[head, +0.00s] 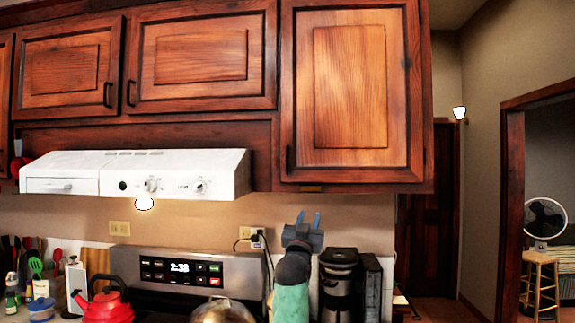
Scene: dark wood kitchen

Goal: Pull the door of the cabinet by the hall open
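The cabinet by the hall is the tall upper one at the right end of the row. Its wooden door (350,90) looks closed. A small dark handle (290,160) sits at the door's lower left corner. My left gripper (309,219) points up below this door, apart from it and a little right of the handle. Its two blue fingertips stand apart with nothing between them. My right gripper is not in view.
A white range hood (150,173) is left of the cabinet. Below are a stove (190,268), a red kettle (103,303) and a coffee maker (338,285). An open hallway with a dark door (428,215) lies to the right.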

